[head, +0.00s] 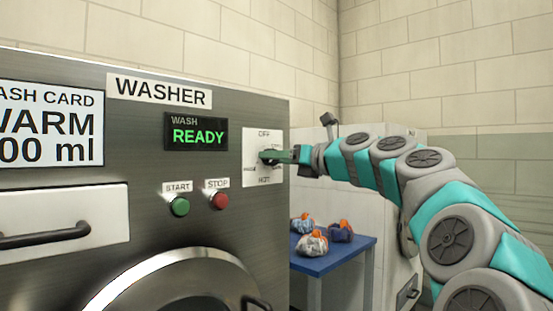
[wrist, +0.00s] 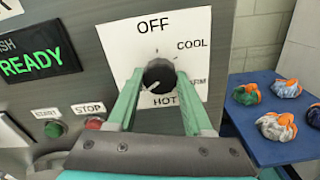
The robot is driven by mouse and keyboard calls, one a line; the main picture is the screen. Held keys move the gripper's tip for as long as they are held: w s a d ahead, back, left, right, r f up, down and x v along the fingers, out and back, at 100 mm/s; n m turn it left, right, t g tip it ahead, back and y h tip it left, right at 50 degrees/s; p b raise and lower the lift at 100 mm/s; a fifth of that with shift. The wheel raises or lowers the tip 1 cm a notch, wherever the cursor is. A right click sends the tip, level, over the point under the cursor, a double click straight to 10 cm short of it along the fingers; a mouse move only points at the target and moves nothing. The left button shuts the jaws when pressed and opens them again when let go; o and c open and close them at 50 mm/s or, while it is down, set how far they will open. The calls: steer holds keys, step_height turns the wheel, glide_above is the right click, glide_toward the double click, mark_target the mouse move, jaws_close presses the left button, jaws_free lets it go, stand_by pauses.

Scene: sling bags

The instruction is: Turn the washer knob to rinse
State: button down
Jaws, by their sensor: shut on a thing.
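The black washer knob (wrist: 159,73) sits on a white dial plate (wrist: 190,22) on the washer front. In the wrist view the plate reads OFF at the top, COOL at upper right and HOT at the bottom; a right label is partly covered by a finger. A small pale mark on the knob appears toward its lower left. My gripper (wrist: 159,82) is shut on the knob, with one green finger on each side. In the head view my gripper (head: 272,156) reaches the dial plate (head: 250,145) from the right and hides most of the knob. A small label shows left of it.
The washer display (head: 196,132) reads WASH READY. A green START button (head: 180,206) and a red STOP button (head: 220,200) sit below it. A blue table (head: 345,250) with several wrapped bundles stands right of the washer. A wash card (head: 50,120) reads WARM.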

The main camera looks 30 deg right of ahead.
steer(key=shift+f, duration=0.15)
stand_by(0.4)
steer(key=shift+c, duration=1.5)
jaws_free()
steer(key=shift+s, duration=0.1)
steer(key=v, duration=0.7)
steer(key=shift+s+d, duration=0.15)
steer(key=shift+s, duration=0.15)
